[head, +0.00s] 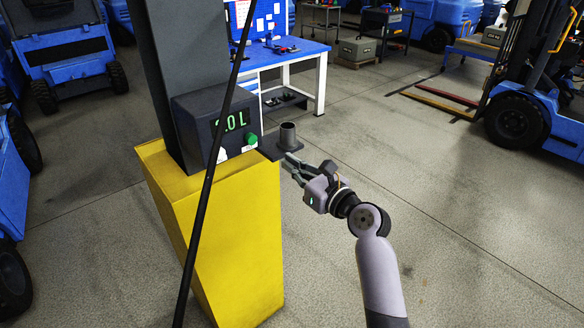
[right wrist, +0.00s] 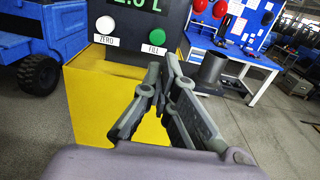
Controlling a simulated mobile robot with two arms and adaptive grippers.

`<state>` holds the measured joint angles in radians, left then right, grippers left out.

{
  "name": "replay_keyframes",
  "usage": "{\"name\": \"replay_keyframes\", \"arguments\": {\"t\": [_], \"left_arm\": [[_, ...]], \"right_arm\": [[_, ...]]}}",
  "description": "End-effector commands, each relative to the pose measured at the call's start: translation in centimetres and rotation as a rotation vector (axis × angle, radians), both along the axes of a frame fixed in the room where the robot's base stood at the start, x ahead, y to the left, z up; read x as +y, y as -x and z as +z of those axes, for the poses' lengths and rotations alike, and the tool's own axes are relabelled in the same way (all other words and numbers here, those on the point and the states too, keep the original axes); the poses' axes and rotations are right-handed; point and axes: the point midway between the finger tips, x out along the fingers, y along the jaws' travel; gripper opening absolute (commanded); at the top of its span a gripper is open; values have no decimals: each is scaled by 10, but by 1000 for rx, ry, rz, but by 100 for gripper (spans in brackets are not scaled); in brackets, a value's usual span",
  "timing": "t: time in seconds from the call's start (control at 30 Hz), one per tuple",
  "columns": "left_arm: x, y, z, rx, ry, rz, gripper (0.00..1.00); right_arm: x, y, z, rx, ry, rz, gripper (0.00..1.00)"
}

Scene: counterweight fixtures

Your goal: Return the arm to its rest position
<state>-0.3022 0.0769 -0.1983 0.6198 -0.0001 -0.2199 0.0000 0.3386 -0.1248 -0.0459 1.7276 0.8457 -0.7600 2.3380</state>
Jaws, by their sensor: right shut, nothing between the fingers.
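My right gripper (head: 289,166) reaches in from the lower right, beside the grey control box of the yellow fixture. In the right wrist view its fingers (right wrist: 163,68) are together with nothing between them, in front of the panel. The control box (head: 190,122) has a green display (head: 236,120) ending in "0 L"; its first digit is unclear. The green FILL button (head: 252,138) and the white ZERO button (right wrist: 105,25) are on the panel. A grey cup (head: 288,136) stands on a small shelf just beyond my fingertips. My left gripper is out of view.
The yellow pedestal (head: 215,240) stands left of my arm. A black hose or cable (head: 203,200) crosses in front of it. A blue workbench (head: 285,52) is behind, and a blue forklift (head: 535,110) is at right. The floor right of my arm is clear.

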Motion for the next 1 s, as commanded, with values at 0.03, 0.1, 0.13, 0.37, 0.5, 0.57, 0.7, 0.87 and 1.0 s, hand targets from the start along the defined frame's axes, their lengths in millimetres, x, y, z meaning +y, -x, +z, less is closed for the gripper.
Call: {"name": "replay_keyframes", "arguments": {"t": [0.03,0.1,0.13,0.37,0.5,0.57,0.7,0.87,1.0], "left_arm": [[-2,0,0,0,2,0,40],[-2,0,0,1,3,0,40],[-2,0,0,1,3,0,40],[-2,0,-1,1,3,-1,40],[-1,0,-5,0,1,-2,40],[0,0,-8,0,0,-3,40],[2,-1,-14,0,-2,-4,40],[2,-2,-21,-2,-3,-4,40],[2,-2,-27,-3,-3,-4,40]], "right_arm": [[-1,0,0,0,0,-1,0],[-1,0,0,0,0,-1,0],[-1,0,0,0,0,-1,0],[-1,0,-9,3,20,-5,0],[-5,-3,-66,12,165,-26,0],[-9,-2,-106,16,274,-33,0],[-22,14,-213,19,585,-12,0],[-40,53,-330,11,939,86,0],[-58,103,-423,-15,1233,237,0]]}}
